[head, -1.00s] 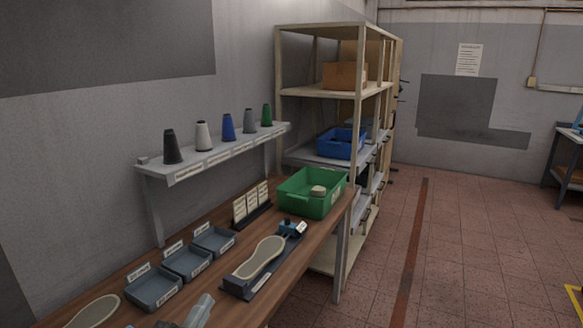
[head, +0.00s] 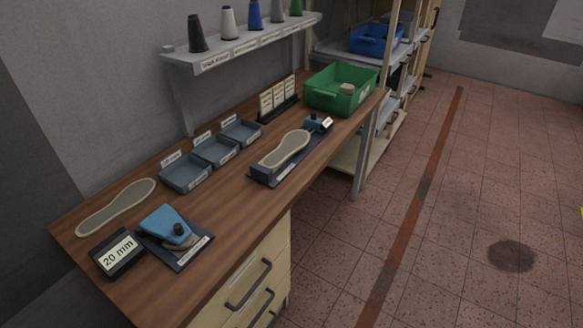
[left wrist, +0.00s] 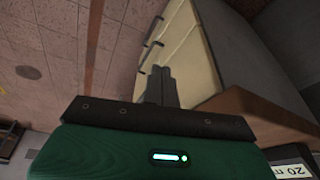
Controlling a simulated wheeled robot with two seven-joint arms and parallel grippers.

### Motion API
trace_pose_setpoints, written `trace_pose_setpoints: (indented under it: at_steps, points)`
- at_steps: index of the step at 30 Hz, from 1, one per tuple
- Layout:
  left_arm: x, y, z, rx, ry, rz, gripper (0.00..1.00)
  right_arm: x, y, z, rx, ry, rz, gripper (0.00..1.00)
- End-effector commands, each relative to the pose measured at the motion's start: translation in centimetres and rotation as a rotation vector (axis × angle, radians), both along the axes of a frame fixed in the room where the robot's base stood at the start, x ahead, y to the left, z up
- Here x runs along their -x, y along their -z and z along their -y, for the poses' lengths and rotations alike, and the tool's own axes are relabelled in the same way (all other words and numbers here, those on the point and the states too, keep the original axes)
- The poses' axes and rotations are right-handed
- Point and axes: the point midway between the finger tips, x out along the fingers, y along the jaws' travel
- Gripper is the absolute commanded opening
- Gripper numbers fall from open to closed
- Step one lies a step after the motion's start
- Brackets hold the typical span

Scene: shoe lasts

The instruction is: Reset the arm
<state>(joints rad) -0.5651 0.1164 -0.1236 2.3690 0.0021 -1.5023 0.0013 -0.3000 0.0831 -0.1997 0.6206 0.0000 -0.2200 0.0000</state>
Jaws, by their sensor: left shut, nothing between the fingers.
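My left gripper (left wrist: 160,80) shows in the left wrist view, with its two dark fingers together and nothing between them. It is in free air beside the workbench's pale drawer front (left wrist: 192,45), and the bench edge is to its right in that view. My left gripper does not show in the head view now. My right gripper is in neither view. In the head view the wooden workbench (head: 225,195) runs from lower left to upper right. A blue shoe-last piece (head: 168,225) sits on a dark plate beside the 20 mm sign (head: 118,254).
A sole (head: 118,206) lies at the bench's left end. Three grey trays (head: 186,176) line the wall side. Another sole (head: 285,149) rests on a dark stand. A green crate (head: 333,97) is at the far end. The tiled floor (head: 480,190) right of the bench is clear.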

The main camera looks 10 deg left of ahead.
Motion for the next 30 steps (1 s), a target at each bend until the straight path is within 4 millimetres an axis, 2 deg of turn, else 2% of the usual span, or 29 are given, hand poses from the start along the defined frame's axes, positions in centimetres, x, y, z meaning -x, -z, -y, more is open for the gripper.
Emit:
trace_pose_setpoints:
  at_steps: [8, 13, 16, 23, 30]
  points:
    - [-1.3, 9.3, 0.3, -0.003, 0.006, -0.033, 0.0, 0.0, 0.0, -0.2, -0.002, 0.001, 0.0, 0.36]
    - [-1.0, 17.4, 0.3, -0.006, 0.012, -0.061, 0.0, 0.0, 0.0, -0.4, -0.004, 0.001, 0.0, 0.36]
    - [-0.1, 22.1, 0.2, -0.008, 0.015, -0.077, 0.0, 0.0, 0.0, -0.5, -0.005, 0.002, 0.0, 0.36]
    - [4.0, 32.2, -0.4, -0.012, 0.023, -0.116, 0.0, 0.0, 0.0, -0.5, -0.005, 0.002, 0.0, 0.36]
    - [10.5, 40.6, -1.5, -0.017, 0.032, -0.156, 0.0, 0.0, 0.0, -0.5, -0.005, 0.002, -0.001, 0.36]
